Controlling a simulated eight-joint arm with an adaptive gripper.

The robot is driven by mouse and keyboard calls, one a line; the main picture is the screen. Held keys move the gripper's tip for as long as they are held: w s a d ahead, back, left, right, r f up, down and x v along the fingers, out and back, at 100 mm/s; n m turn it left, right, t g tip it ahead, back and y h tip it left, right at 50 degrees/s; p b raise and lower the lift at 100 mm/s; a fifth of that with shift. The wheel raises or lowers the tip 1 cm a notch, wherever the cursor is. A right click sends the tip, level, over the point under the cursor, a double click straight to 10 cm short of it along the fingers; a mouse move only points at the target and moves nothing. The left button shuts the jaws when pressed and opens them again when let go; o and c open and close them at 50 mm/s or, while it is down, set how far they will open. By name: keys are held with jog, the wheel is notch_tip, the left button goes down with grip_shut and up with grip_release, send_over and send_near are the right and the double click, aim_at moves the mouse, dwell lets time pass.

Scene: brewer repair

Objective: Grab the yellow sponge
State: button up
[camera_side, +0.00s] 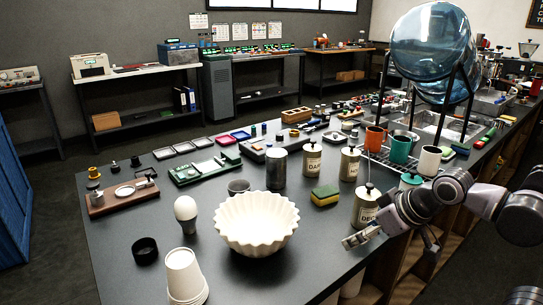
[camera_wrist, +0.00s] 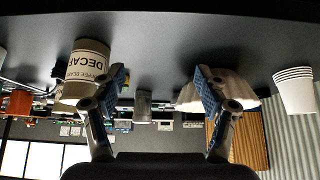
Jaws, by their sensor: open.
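The yellow sponge (camera_side: 325,196) with a green side lies on the dark counter in the side view. It is left of the DECAF canister (camera_side: 366,208) and right of the white fluted bowl (camera_side: 256,224). I cannot make it out in the wrist view. My gripper (camera_side: 390,242) is open and empty at the counter's near right edge, to the right of the sponge and apart from it. In the wrist view, which is upside down, my gripper (camera_wrist: 160,88) has its fingers spread wide. The DECAF canister (camera_wrist: 85,72) shows by the left finger and the bowl (camera_wrist: 222,92) behind the right one.
More canisters (camera_side: 312,160) and a metal cylinder (camera_side: 276,168) stand behind the sponge. Stacked paper cups (camera_side: 184,275) stand at the front left. Coloured mugs (camera_side: 400,148) sit on a rack at the back right. Bare counter (camera_side: 318,235) lies in front of the sponge.

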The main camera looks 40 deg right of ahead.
jog(key=w+d+r+m+g, duration=0.2)
jog(key=w+r+m, duration=0.3)
jog(key=w, duration=0.1)
jog(key=m+g, duration=0.5)
jog(key=m, duration=1)
send_over(325, 191)
jog(key=shift+s+f, duration=0.1)
jog(key=shift+f, duration=0.3)
jog(key=shift+d+f, duration=0.1)
jog(key=shift+f, duration=4.9)
jog(key=c, duration=0.8)
